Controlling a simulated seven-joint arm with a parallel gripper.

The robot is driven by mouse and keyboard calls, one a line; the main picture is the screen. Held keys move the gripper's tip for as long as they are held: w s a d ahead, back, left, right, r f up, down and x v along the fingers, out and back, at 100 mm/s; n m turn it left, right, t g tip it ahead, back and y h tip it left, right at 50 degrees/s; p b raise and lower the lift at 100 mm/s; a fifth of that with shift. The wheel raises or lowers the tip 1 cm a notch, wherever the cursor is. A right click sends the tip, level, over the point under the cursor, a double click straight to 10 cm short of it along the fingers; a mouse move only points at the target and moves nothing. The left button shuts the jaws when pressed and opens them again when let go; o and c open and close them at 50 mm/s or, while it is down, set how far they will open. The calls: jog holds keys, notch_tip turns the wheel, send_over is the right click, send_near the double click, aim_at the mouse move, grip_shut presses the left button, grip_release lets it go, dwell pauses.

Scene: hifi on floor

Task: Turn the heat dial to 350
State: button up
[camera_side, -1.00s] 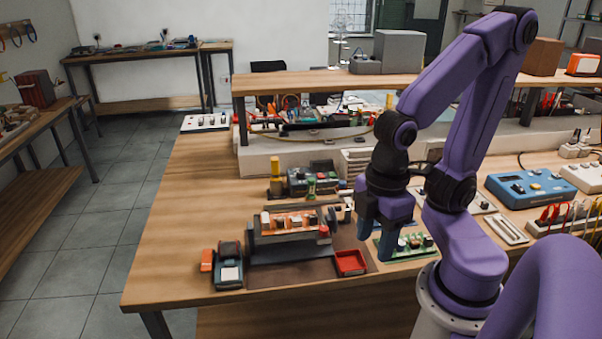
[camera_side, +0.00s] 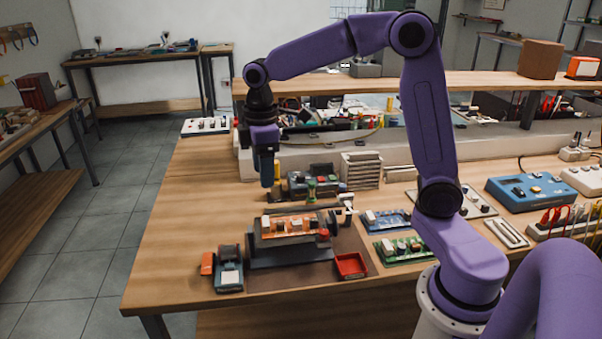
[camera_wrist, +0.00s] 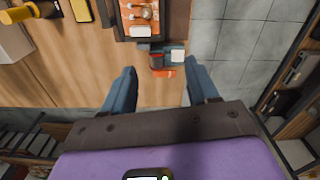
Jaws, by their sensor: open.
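My gripper (camera_side: 267,181) points down above the left part of the bench, just left of a dark blue-grey box with coloured knobs (camera_side: 312,183). In the wrist view my gripper (camera_wrist: 161,80) is open, with its two blue fingers apart and nothing between them. A blue box with knobs (camera_side: 525,189) sits far to the right on the bench. A small teal unit with a pale panel (camera_side: 229,275) stands at the front left edge. I cannot tell which of these carries the heat dial, and no 350 mark is readable.
An orange circuit board (camera_side: 290,225) sits in a dark holder, with a red tray (camera_side: 351,264) at its right. Green (camera_side: 404,249) and blue (camera_side: 386,219) boards lie nearby. A raised wooden shelf (camera_side: 480,83) runs behind. Wood left of the gripper is clear.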

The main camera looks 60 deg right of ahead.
jog(key=w+d, duration=0.9)
jog(key=m, duration=0.2)
send_near(301, 175)
notch_tip(301, 175, down, 9)
jog(key=shift+w+r, duration=0.1)
jog(key=shift+r, duration=0.05)
jog(key=c, duration=1)
